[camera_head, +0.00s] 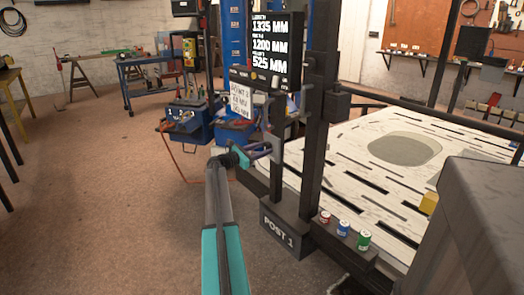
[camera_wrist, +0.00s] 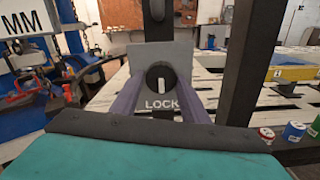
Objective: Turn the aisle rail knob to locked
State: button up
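The aisle rail knob (camera_wrist: 161,76) is a round black knob on a grey plate, straight ahead in the wrist view. Its white mark stands upright in the picture, at the lower middle of the knob. The word LOCK (camera_wrist: 162,105) is printed below the knob. My gripper (camera_wrist: 161,84) has its two purple fingers apart, one on each side of the knob. Whether the fingertips touch the knob I cannot tell. In the head view my gripper (camera_head: 268,150) is at the dark post, and the knob is not clearly visible there.
The post rises from a base marked POST 1 (camera_head: 285,228). Red, blue and green cans (camera_head: 343,228) stand on a ledge right of it. A display with MM figures (camera_head: 270,50) hangs above. A slatted white bed (camera_head: 350,165) lies behind. The brown floor at left is clear.

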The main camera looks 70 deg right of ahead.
jog(key=c, duration=0.6)
jog(key=shift+m, duration=0.3)
jog(key=shift+w+d+m+b, duration=0.1)
jog(key=shift+m+b, duration=0.55)
jog(key=shift+m, duration=0.55)
jog(key=m+b, duration=0.2)
jog(key=m, duration=0.2)
jog(key=shift+w+m, duration=0.1)
jog(key=shift+m, duration=0.2)
jog(key=m+b, duration=0.4)
jog(key=m, duration=0.2)
jog(key=shift+r+b, duration=0.1)
jog(key=shift+b, duration=0.2)
jog(key=m+b, duration=0.3)
jog(key=m, duration=0.1)
jog(key=shift+r, duration=0.2)
jog(key=shift+m, duration=0.3)
